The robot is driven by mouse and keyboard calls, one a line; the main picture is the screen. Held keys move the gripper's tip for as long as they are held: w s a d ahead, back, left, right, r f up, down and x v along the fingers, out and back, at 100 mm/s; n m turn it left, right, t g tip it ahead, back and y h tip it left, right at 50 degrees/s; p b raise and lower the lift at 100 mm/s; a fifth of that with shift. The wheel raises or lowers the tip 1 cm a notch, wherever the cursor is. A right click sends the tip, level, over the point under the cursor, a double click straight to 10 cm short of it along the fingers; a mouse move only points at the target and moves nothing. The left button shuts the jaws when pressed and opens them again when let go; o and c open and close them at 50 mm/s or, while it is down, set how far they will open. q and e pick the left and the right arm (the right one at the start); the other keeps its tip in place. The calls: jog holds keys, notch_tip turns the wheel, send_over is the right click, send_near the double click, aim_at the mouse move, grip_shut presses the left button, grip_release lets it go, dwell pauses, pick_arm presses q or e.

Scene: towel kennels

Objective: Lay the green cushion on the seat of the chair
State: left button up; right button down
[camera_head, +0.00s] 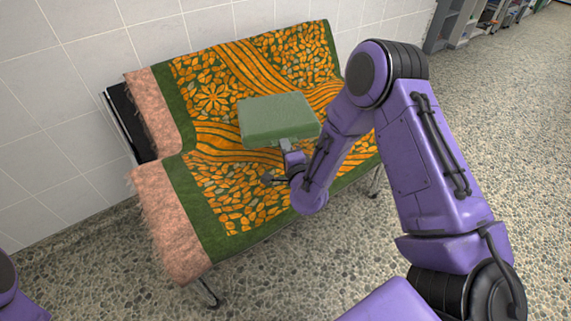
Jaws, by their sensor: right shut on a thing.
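The green cushion (275,116) is a pale green block held up in front of the chair's backrest, over the seat. My right gripper (287,148) is shut on the cushion at its near lower edge. I cannot tell whether the cushion touches the seat. The chair (240,192) is a wide seat draped with an orange and green patterned cover with pink fringed ends. My right arm hides part of the chair's right side. My left gripper is out of view; only a bit of my left arm shows at the lower left.
A white tiled wall (60,120) stands close behind the chair. The pebbled floor (100,270) is clear in front and to the right. Shelves (455,25) with items stand at the top right. Thin metal chair legs (209,292) stick out below the seat.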

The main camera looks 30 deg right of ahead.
aim_at(288, 187)
jog(key=f+b, duration=0.3)
jog(key=f, duration=0.1)
jog(key=f+b, duration=0.3)
jog(key=f, duration=0.1)
jog(key=s+f+b, duration=0.1)
jog(key=f+b, duration=0.3)
jog(key=shift+s+d+f, duration=0.1)
jog(key=shift+f, duration=0.2)
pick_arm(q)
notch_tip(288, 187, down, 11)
pick_arm(e)
jog(key=shift+s, duration=0.15)
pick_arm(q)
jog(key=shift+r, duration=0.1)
pick_arm(e)
jog(key=shift+f, duration=0.15)
jog(key=c, duration=1.2)
grip_release()
jog(key=shift+o, duration=0.2)
jog(key=shift+s, duration=0.1)
jog(key=shift+f, duration=0.15)
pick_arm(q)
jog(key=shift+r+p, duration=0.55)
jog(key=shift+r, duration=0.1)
pick_arm(e)
jog(key=v, duration=1)
jog(key=shift+r, duration=0.4)
